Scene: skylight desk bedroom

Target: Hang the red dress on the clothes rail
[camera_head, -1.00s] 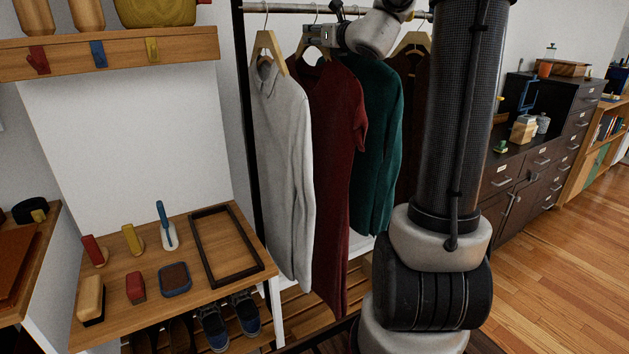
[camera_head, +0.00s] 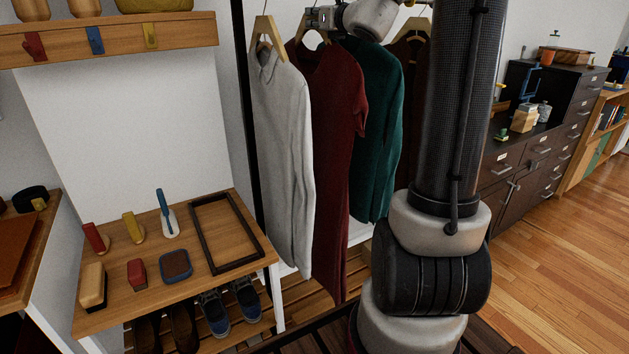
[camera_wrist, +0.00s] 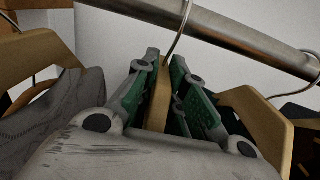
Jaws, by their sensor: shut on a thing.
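The red dress (camera_head: 335,150) hangs from a wooden hanger between a white-grey sweater and a green garment. My gripper (camera_head: 322,18) is at the top of that hanger. In the wrist view my gripper (camera_wrist: 165,90) is shut on the neck of the wooden hanger (camera_wrist: 159,100), between its green pads. The hanger's wire hook rises across the front of the clothes rail (camera_wrist: 225,30). Its tip is cut off by the top edge, so I cannot tell whether it rests on the rail. The dress itself is not clear in the wrist view.
The white-grey sweater (camera_head: 282,150) is close on the left, the green garment (camera_head: 375,130) close on the right, and a dark brown garment (camera_head: 412,90) beyond. A bench (camera_head: 210,285) with small items stands at the left. Shoes (camera_head: 228,308) sit below it.

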